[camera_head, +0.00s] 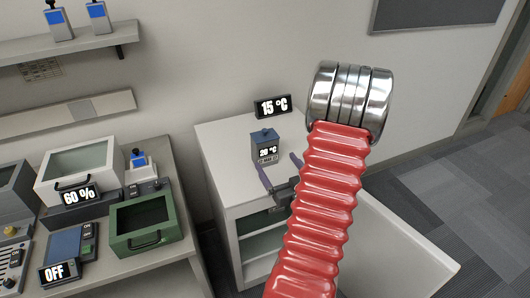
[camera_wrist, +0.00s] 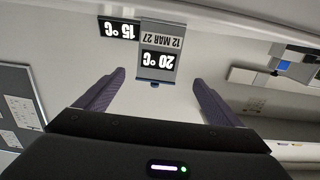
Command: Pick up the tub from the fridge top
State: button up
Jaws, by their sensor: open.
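The tub (camera_head: 264,137) is a small blue-grey box with a lid and a "20 °C" label. It stands upright on the white fridge top (camera_head: 225,160), near the back. It also shows upside down in the wrist view (camera_wrist: 160,50), with a "12 MAR 27" line on its label. My gripper (camera_head: 280,168) is open and empty in front of the tub. In the wrist view its two fingers (camera_wrist: 158,78) point at the tub, which lies between their lines just beyond the tips. I see no contact.
A black "15 °C" display (camera_head: 273,106) stands behind the tub against the wall. Left of the fridge is a bench with a green box (camera_head: 146,225), a white "60 %" box (camera_head: 80,170) and small devices. A wall shelf (camera_head: 75,45) is above. Carpeted floor (camera_head: 460,190) is clear at right.

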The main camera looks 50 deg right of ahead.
aim_at(268, 148)
jog(key=x, duration=0.6)
jog(key=shift+w, duration=0.15)
jog(key=shift+w+d, duration=0.3)
jog(key=shift+w, duration=0.1)
jog(key=shift+d+x, duration=0.2)
jog(key=shift+x, duration=2.35)
jog(key=shift+c, duration=0.5)
jog(key=c, duration=1.2)
jog(key=shift+o, duration=0.2)
jog(key=shift+r, duration=0.2)
